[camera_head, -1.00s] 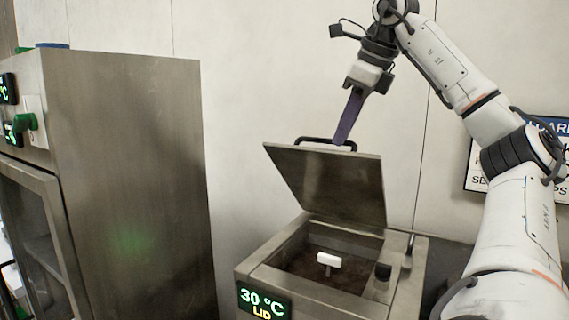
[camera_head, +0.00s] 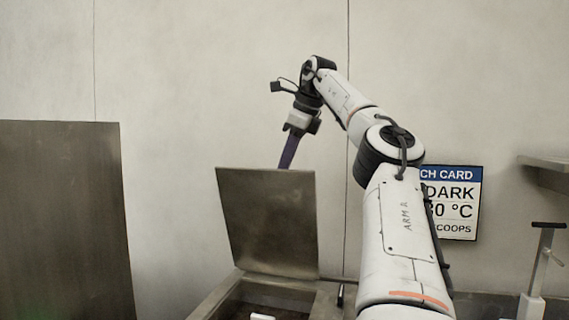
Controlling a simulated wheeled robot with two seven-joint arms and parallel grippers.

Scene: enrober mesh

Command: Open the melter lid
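The melter lid (camera_head: 268,222) stands raised, close to upright, at the back of the melter (camera_head: 215,300). Its handle is hidden behind its top edge. My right gripper (camera_head: 288,155) reaches down from above to the lid's top edge. Its purple fingers are seen edge-on and their tips go out of sight behind the lid, so their grip cannot be told. The open melter well below shows only in part, with a white piece (camera_head: 262,317) in it at the bottom edge. My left gripper is not in view.
A tall steel cabinet (camera_head: 65,220) stands at the left. A batch card sign (camera_head: 455,195) hangs on the wall behind my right arm. A steel shelf (camera_head: 545,165) and a white stand with a black T-handle (camera_head: 540,260) are at the right.

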